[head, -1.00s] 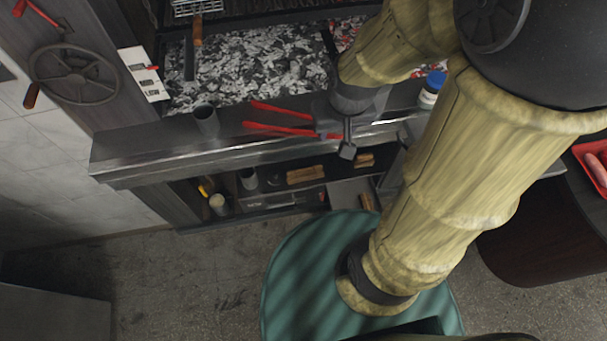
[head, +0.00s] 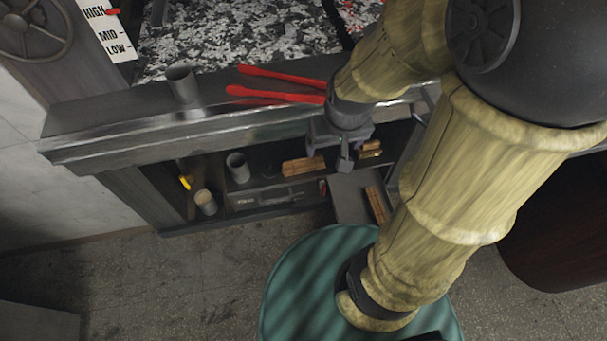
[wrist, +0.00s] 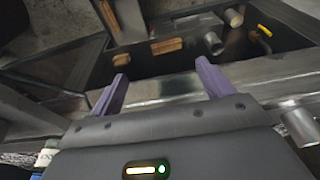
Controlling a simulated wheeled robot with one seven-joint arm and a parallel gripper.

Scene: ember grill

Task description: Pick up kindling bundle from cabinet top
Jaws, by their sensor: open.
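Several tan wooden bundles lie under the grill ledge. One bundle (head: 303,166) lies on the shelf, and it seems to show in the wrist view (wrist: 166,46). A smaller wood stack (head: 370,149) sits right of it, partly behind my gripper. Another long bundle (head: 376,205) lies on a grey flat surface (head: 349,195) lower right. I cannot tell which is the task's kindling bundle. My gripper (head: 335,150) is open and empty, over the ledge's front edge. In the wrist view its two fingers (wrist: 160,86) are spread, with the shelf beyond them.
The metal ledge (head: 130,134) holds red-handled tongs (head: 275,95) and a grey cup (head: 183,85). Charcoal (head: 230,40) lies behind it. The shelf also holds a grey cylinder (head: 238,167), a wood-topped cylinder (head: 205,202) and a yellow-handled tool (head: 185,183).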

